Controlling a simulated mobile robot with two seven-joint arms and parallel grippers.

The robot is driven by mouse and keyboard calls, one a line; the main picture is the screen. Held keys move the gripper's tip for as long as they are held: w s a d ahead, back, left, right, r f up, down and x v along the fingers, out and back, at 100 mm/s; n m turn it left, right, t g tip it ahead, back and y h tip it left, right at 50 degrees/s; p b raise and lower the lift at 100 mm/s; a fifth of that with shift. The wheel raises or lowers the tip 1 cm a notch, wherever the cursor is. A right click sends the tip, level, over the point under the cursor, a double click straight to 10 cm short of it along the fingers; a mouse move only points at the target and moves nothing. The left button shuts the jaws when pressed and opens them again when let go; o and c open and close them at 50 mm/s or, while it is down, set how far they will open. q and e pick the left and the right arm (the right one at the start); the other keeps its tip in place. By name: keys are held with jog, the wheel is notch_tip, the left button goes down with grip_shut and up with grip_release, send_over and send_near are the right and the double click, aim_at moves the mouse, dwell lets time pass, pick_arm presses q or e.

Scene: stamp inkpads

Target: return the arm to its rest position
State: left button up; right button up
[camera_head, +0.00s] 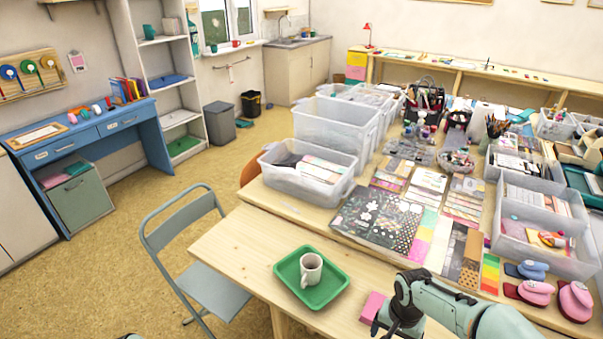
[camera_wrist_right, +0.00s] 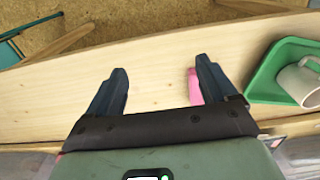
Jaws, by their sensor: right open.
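My right arm comes in at the lower right of the head view, with its gripper (camera_head: 396,325) low over the front of the wooden table (camera_head: 235,247). In the right wrist view the right gripper (camera_wrist_right: 161,68) has its two dark fingers wide apart, with nothing held between them. A pink block (camera_head: 373,306) lies on the table just left of the gripper. In the right wrist view the pink block (camera_wrist_right: 194,86) shows beside the right-hand finger, partly hidden by it. My left gripper is not in view.
A green tray (camera_head: 290,268) with a white mug (camera_head: 311,268) stands left of the gripper. Pink punches (camera_head: 575,300), a rainbow-striped pad (camera_head: 490,272), paper sheets (camera_head: 375,218) and clear bins (camera_head: 318,178) crowd the table beyond. A folding chair (camera_head: 190,240) stands left; the front left tabletop is bare.

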jog(key=s+a+f+n+g+y, duration=0.1)
jog(key=s+a+f, duration=0.1)
jog(key=s+f, duration=0.5)
jog(key=s+a+f+n+y, duration=0.1)
jog(key=s+a+f, duration=0.15)
jog(key=f, duration=0.95)
jog(key=s+a+f, duration=0.2)
jog(key=s+f, duration=0.2)
jog(key=s, duration=0.4)
jog(key=s+a+f+y+p, duration=0.1)
jog(key=s+a+f, duration=0.2)
jog(key=s, duration=0.4)
jog(key=shift+s+f+y, duration=0.3)
jog(key=shift+s+f, duration=0.05)
jog(key=shift+f, duration=0.15)
